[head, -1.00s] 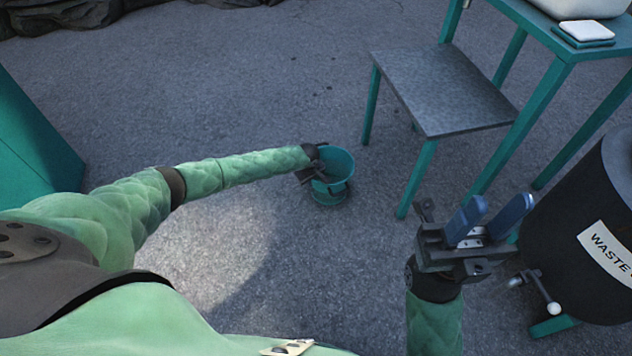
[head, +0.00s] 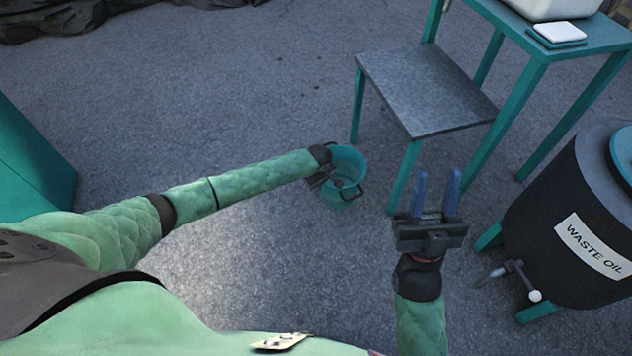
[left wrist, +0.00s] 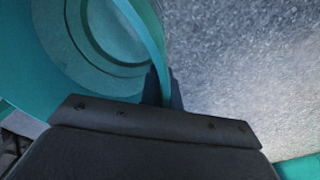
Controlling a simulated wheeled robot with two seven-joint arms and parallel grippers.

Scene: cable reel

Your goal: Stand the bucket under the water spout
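The teal bucket (head: 350,165) is off to the left of the low grey-topped stand, in the head view. My left gripper (head: 326,178) is at its left rim. In the left wrist view the bucket (left wrist: 95,55) shows its empty-looking inside, and its wall runs between the dark fingers of my left gripper (left wrist: 160,88), which is shut on it. Whether the bucket touches the ground is hard to tell. My right gripper (head: 437,195) has its blue fingers apart, with nothing between them. I cannot make out a water spout.
A low stand (head: 425,90) adjoins a taller teal table (head: 590,38) bearing a white container (head: 550,8). A black drum (head: 540,225) labelled WASTE OIL, with a tap (head: 497,272), stands at right. A teal box (head: 30,165) is at left. Open asphalt lies between.

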